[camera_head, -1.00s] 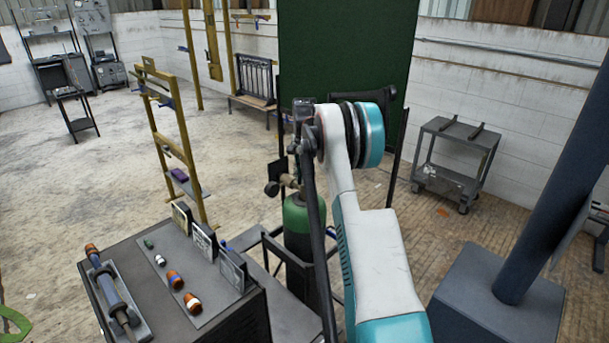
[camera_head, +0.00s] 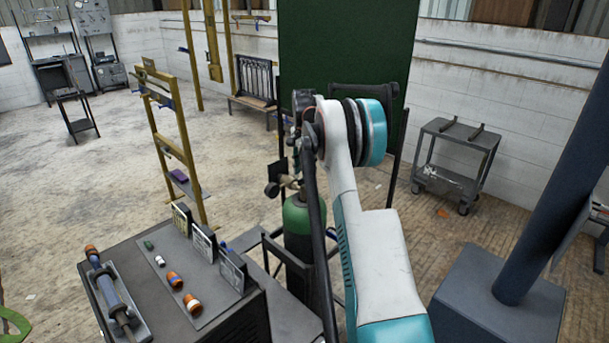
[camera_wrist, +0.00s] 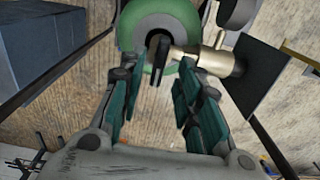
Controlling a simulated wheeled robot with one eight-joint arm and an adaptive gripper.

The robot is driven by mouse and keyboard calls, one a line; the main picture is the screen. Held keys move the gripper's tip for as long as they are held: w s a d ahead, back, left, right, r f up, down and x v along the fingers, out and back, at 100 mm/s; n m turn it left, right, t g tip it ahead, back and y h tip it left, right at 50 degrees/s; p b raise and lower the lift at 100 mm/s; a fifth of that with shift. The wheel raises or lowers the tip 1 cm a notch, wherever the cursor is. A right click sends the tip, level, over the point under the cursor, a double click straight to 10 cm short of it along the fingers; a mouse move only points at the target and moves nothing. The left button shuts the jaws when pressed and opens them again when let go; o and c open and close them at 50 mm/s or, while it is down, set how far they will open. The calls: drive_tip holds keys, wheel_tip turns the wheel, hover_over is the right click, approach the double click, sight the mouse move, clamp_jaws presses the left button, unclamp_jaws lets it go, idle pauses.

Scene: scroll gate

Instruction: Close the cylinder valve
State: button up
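A gas cylinder with a green top (camera_head: 297,214) stands upright left of my arm in the head view. Its green shoulder also shows at the top of the wrist view (camera_wrist: 143,18). A brass valve body (camera_wrist: 218,62) sits over the shoulder, with a dark elongated part (camera_wrist: 160,55), seemingly its handle, at its left end. My gripper (camera_wrist: 158,82) is open, teal fingers spread either side of this dark part's line. I see no clear contact. In the head view, my arm hides much of the gripper and valve.
A cart (camera_head: 160,325) with several orange-and-white fittings, upright cards and a torch-like tool stands to the left. A yellow frame (camera_head: 178,150) stands behind it. A dark green screen (camera_head: 345,45) is behind my arm. A thick blue post (camera_head: 545,205) rises on the right.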

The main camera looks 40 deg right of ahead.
wheel_tip(320, 180, up, 9)
idle(0.3)
idle(0.5)
